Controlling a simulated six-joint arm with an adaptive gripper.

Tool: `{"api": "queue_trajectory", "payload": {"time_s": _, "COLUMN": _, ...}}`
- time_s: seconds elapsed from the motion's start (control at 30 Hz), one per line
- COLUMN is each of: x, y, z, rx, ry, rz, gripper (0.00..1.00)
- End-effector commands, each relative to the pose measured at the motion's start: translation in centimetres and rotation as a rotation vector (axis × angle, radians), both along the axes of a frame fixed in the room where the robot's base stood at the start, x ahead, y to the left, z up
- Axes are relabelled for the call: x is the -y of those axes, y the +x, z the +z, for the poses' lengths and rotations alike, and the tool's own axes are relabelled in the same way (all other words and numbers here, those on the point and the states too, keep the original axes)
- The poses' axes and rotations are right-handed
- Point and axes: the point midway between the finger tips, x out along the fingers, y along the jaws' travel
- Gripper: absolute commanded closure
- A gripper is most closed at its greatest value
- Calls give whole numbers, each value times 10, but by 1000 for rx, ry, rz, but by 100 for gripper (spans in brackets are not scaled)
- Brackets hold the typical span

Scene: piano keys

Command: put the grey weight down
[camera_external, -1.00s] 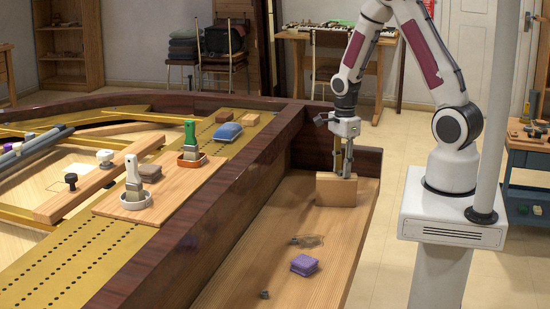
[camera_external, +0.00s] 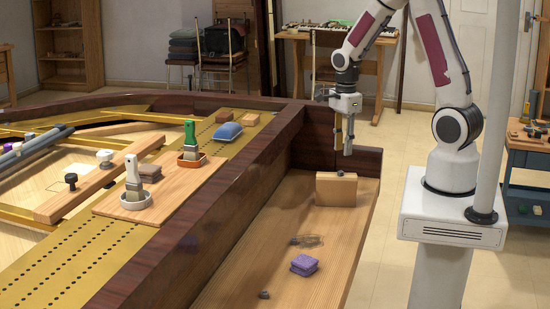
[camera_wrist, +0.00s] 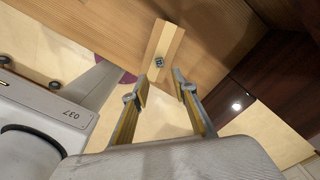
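A small grey weight (camera_external: 340,173) rests on top of an upright wooden block (camera_external: 335,190), which stands at the far end of the wooden shelf. In the wrist view, the weight (camera_wrist: 159,63) looks like a small grey piece with a dark centre on the block's narrow top face (camera_wrist: 166,45). My gripper (camera_external: 343,150) is above the block, clear of the weight. In the wrist view its two fingers (camera_wrist: 160,77) are apart with nothing between them.
A purple pad (camera_external: 304,265) and a small dark piece (camera_external: 264,294) lie on the shelf (camera_external: 240,280). The dark wooden case wall (camera_external: 215,215) runs along its left. Brushes in an orange holder (camera_external: 191,160) and a white holder (camera_external: 136,201) stand beyond it.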

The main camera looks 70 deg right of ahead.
Motion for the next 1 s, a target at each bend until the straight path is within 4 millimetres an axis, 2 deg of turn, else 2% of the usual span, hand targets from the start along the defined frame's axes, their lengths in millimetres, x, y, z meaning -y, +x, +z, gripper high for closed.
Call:
{"api": "queue_trajectory", "payload": {"time_s": 0.2, "x": 0, "y": 1, "z": 27, "rx": 4, "ry": -2, "rz": 0, "gripper": 73}}
{"api": "queue_trajectory", "payload": {"time_s": 0.4, "x": 0, "y": 0, "z": 43, "rx": 1, "ry": -1, "rz": 0, "gripper": 73}}
{"api": "queue_trajectory", "payload": {"time_s": 1.0, "x": 0, "y": 0, "z": 49, "rx": -1, "ry": 1, "rz": 0, "gripper": 73}}
